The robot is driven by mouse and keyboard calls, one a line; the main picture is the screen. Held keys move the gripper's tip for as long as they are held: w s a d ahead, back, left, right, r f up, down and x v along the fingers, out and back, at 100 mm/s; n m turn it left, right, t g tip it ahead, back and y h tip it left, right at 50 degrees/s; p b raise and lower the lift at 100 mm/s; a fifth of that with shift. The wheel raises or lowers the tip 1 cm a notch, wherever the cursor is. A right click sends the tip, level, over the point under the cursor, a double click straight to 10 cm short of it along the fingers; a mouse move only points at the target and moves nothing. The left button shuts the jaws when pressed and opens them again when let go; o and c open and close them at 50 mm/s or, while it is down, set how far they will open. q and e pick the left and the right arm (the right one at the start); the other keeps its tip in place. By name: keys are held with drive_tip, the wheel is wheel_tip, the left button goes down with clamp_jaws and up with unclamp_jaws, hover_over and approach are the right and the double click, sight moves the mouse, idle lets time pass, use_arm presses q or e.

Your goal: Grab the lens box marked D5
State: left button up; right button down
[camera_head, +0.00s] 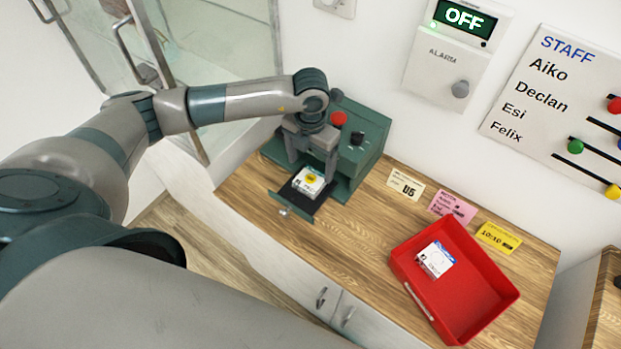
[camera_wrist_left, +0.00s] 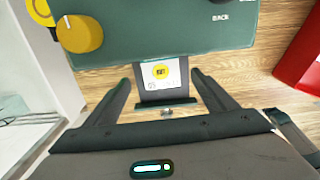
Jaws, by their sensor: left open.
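A small white box with a yellow round mark (camera_head: 308,183) lies on the dark pulled-out drawer (camera_head: 322,207) of a green machine (camera_head: 366,150). The box also shows in the left wrist view (camera_wrist_left: 160,76). I cannot read D5 on it. My left gripper (camera_head: 311,170) is open, its fingers pointing down above the drawer. In the left wrist view its fingers (camera_wrist_left: 161,80) stand apart, with the box between and beyond them. Another white and blue box (camera_head: 435,260) lies in the red tray (camera_head: 431,310); its print is too small to read. My right gripper is not in view.
Cards marked U5 (camera_head: 405,186), pink (camera_head: 452,208) and yellow (camera_head: 497,238) stand along the wall. The wall holds an alarm panel reading OFF (camera_head: 464,19) and a staff board (camera_head: 560,110). Bare wood lies between machine and tray.

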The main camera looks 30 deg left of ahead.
sight(311, 178)
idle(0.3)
use_arm(q)
drive_tip(key=shift+f+p, duration=0.75)
drive_tip(key=shift+p, duration=0.2)
wheel_tip(311, 178, down, 3)
drive_tip(key=shift+w+d+r+p, duration=0.1)
drive_tip(key=shift+p, duration=0.6)
drive_tip(key=shift+f, duration=0.4)
drive_tip(key=shift+c, duration=0.3)
drive_tip(key=c, duration=1.1)
